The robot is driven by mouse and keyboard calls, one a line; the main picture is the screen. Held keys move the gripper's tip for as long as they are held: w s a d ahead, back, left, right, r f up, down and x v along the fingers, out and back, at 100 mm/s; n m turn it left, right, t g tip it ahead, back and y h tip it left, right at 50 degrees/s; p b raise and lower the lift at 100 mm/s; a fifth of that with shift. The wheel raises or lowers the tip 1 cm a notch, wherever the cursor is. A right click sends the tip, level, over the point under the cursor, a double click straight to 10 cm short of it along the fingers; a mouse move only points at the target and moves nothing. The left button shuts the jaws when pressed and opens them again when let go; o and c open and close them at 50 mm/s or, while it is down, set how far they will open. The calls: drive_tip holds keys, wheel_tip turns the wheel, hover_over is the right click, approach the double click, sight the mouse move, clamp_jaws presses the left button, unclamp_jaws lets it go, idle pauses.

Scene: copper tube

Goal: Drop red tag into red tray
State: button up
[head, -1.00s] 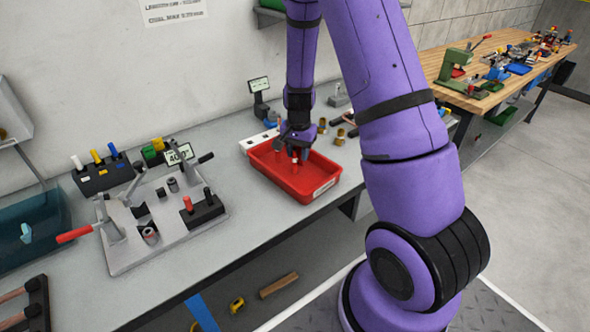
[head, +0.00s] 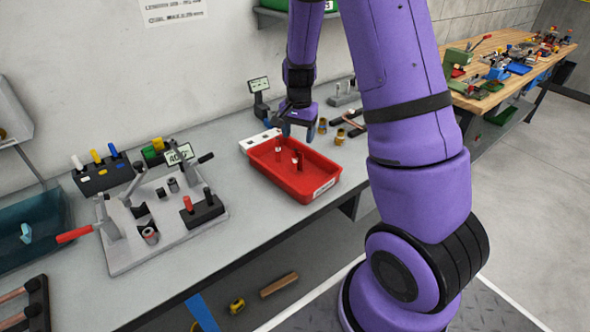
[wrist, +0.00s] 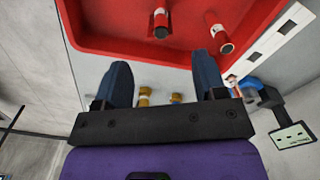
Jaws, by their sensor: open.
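The red tray (head: 325,178) sits on the grey bench in the head view, and part of it shows at the top of the wrist view (wrist: 100,42). Inside it are two red tags with white bands, one on the left (head: 278,153) and one on the right (head: 298,161). The wrist view shows two such tags, one near the middle (wrist: 160,24) and one to the right (wrist: 221,40). My gripper (head: 297,134) is above the back edge of the tray, apart from the tags. Its dark fingers (wrist: 162,68) are spread and nothing is between them.
A white block with holes (head: 258,140) lies along the tray's back left side. Brass fittings (head: 340,137) lie on the bench to the right. A small display (head: 259,87) stands behind. A fixture plate with clamps (head: 165,235) is to the left.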

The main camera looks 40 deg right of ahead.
drive_tip(key=shift+r, duration=2.05)
drive_tip(key=s+a+r+n+t, duration=0.1)
drive_tip(key=s+a+r+n, duration=0.25)
drive_tip(key=s+r, duration=0.4)
drive_tip(key=s+a+r+n+t, duration=0.25)
drive_tip(key=s+a+r, duration=0.2)
drive_tip(key=r, duration=0.55)
drive_tip(key=s+a+r+n+t, duration=0.1)
drive_tip(key=s+a+r+n, duration=0.1)
drive_tip(key=s, duration=0.5)
drive_tip(key=s+a+r+n, duration=0.3)
drive_tip(key=s, duration=0.4)
drive_tip(key=shift+s+r+n+t, duration=0.3)
drive_tip(key=shift+t, duration=0.05)
